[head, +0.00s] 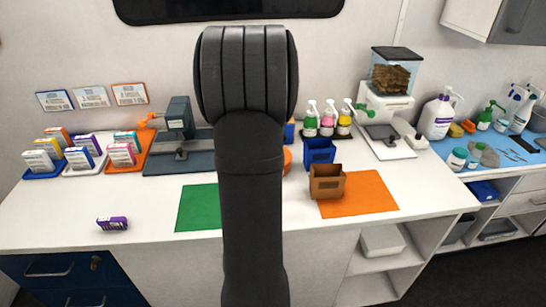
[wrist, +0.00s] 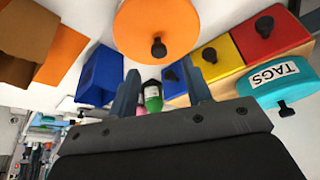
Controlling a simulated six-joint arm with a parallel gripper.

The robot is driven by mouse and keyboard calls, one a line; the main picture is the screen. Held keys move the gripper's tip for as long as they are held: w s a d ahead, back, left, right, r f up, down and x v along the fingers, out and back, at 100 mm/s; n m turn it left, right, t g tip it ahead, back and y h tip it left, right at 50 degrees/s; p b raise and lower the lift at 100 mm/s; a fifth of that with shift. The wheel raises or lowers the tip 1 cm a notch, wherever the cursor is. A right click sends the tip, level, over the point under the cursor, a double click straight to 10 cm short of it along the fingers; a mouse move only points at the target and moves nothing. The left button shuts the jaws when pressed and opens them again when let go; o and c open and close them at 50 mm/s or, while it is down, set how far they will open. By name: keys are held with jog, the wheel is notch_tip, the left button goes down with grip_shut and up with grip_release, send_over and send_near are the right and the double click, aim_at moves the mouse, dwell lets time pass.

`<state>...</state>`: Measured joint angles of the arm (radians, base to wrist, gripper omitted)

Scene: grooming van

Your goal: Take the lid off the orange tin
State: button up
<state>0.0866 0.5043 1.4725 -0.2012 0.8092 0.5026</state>
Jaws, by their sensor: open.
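The orange tin shows in the wrist view as a round orange lid (wrist: 150,20) with a black knob (wrist: 158,48), at the top middle and partly cut off by the frame. The lid appears to be on; the tin's body is hardly seen. My gripper (wrist: 160,66) is open and empty, its two fingers pointing toward the tin, with the knob lying between their directions in the picture. I cannot tell the remaining distance. In the head view my arm hides the gripper and most of the tin; only an orange sliver (head: 287,160) shows at the arm's right edge.
A teal round container labelled TAGS (wrist: 275,85) and knobbed red (wrist: 268,35), yellow (wrist: 218,58) and blue compartments stand right of the tin in the wrist view. A blue bin (head: 319,152) and a brown bin (head: 326,182) stand nearby. A green mat (head: 199,208) lies bare.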

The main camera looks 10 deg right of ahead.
jog(key=shift+x, duration=2.7)
grip_shut()
jog(key=shift+r, duration=0.1)
